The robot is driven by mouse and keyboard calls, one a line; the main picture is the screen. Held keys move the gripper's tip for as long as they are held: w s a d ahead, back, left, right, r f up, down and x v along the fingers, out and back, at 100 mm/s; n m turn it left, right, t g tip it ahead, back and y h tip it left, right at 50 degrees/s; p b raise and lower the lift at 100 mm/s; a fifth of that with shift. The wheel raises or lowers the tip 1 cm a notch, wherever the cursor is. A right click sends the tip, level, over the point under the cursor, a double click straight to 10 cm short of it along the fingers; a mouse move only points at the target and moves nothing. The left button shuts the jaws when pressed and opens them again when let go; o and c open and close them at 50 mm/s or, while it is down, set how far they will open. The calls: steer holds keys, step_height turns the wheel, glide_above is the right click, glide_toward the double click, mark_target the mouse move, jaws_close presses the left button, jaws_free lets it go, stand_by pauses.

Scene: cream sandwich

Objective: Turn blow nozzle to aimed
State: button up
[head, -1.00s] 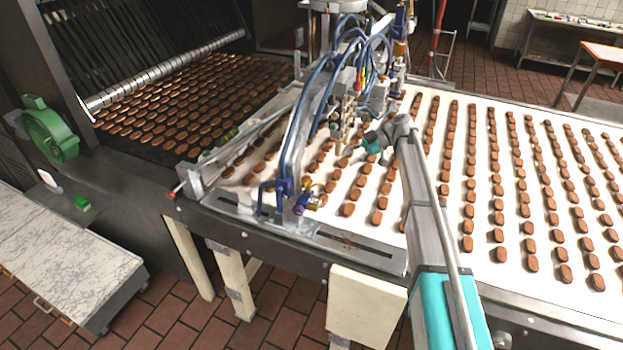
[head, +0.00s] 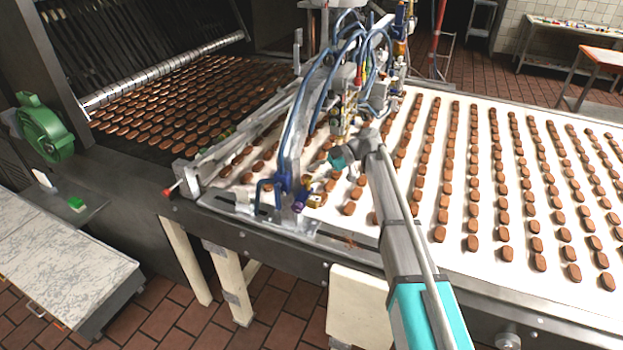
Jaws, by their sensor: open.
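The likely blow nozzle (head: 299,204), a small purple piece beside brass-coloured parts, sits on the near end of the blue-tubed machine frame over the conveyor's edge. My gripper (head: 317,172) is open, just behind and to the right of the nozzle, low over the belt. The fingertips are small and partly lost among the fittings, so I cannot tell whether they touch the nozzle. Its aim is too small to read.
Rows of brown biscuits lie on the white belt (head: 466,215). Blue hoses (head: 292,140) and metal fittings crowd the space left of my gripper. A green handwheel (head: 45,130) and a marble-topped table (head: 50,250) stand at left.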

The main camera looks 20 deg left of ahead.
steer(key=shift+s+a+f, duration=0.3)
steer(key=shift+s+a, duration=0.1)
steer(key=shift+a, duration=0.05)
